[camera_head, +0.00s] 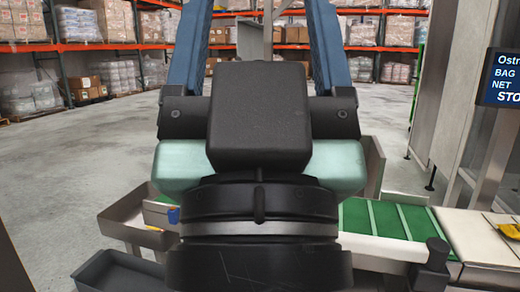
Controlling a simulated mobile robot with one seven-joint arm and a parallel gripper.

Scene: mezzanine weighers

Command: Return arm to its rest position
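My gripper (260,42) fills the upper middle of the head view, seen from behind my own black and pale green arm parts. Its two long blue fingers stand apart, one on each side of a black block, and run up out of the top of the picture. The tips are cut off. Nothing shows held between the fingers; the gap shows a grey post (250,42) and the shelves behind. My arm stands upright close to the camera and hides the middle of the scene.
A green belt conveyor (385,220) runs right behind my arm, with a yellow item (508,229) at its right end. A display (503,78) hangs at right. Grey trays (125,272) stand at lower left. Racks of wrapped pallets (85,55) line the back. The left floor is clear.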

